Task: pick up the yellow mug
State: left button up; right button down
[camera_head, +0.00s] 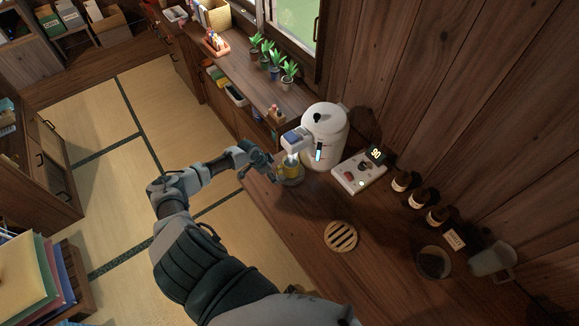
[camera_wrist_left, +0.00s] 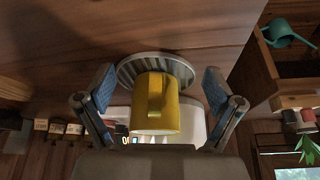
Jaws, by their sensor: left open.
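My left gripper (camera_head: 267,164) is beside the mug in the head view. In the wrist view its two blue-padded fingers (camera_wrist_left: 158,88) are spread wide, one on each side of the mug, with gaps between pads and mug. My right gripper is not in view.
A control box (camera_head: 358,174) with a lit display stands right of the dispenser. A round slatted wooden trivet (camera_head: 341,237) lies nearer. Several dark jars, a dark bowl (camera_head: 433,262) and a clear pitcher (camera_head: 491,262) stand at right. Potted plants (camera_head: 271,62) line the back shelf.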

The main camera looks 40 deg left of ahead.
aim_at(287, 168)
pick_arm(q)
jog(key=shift+w+d, duration=0.25)
jog(key=shift+w, duration=0.2)
jog(key=shift+w+d, duration=0.2)
jog(key=shift+w, duration=0.1)
jog(key=w, duration=0.1)
jog(key=w+d, duration=0.2)
jog(key=w, duration=0.1)
jog(key=shift+d+r, duration=0.1)
jog(key=shift+d, duration=0.15)
jog(key=shift+w+d+f+p, duration=0.15)
jog(key=shift+f+p, duration=0.15)
jog(key=shift+f, duration=0.3)
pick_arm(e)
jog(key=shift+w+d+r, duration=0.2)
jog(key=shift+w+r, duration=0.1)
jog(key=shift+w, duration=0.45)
pick_arm(q)
jog(key=shift+c, duration=0.3)
